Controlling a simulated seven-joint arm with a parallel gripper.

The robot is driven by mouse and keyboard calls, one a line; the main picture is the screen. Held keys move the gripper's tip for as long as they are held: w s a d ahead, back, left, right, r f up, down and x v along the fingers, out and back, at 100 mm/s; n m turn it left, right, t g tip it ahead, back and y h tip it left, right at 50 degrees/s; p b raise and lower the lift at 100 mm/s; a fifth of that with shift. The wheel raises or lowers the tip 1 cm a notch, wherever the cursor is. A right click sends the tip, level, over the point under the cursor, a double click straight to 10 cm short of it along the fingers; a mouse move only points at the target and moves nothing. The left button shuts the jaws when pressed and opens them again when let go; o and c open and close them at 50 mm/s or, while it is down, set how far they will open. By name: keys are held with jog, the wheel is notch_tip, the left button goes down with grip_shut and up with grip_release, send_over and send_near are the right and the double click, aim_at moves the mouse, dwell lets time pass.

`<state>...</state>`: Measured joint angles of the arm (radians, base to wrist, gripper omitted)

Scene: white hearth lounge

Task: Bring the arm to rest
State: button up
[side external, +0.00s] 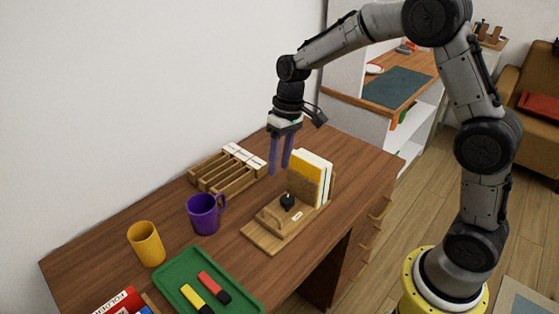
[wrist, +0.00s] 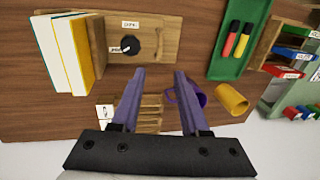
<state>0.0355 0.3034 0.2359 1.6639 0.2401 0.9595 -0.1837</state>
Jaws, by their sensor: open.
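My gripper (side external: 280,160) has two purple fingers and hangs above the back part of the wooden desk (side external: 110,257). It is open and empty, and its fingers point down. It is above the desk surface, apart from the things on it. In the wrist view the open fingers (wrist: 158,73) stand apart with desk surface between them. The arm is raised and bent over the desk from the right.
Near the gripper are a wooden slotted rack (side external: 233,183) and a wooden book holder (side external: 263,237) with upright books (side external: 312,178). A purple mug (side external: 204,215), yellow cup (side external: 146,245) and green tray (side external: 240,300) with two markers stand further left. A white wall (side external: 120,100) is behind.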

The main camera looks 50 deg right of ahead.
jog(key=shift+r, duration=0.1)
jog(key=s+r+t, duration=0.4)
jog(key=s+r, duration=0.5)
jog(key=r, duration=0.6)
jog(key=s+d+f+h, duration=0.1)
jog(key=s, duration=0.7)
jog(key=s+d+f+t+h, duration=0.1)
jog(key=s+f, duration=0.1)
jog(key=s, duration=0.7)
jog(key=shift+d+f+t, duration=0.3)
jog(key=shift+d, duration=0.1)
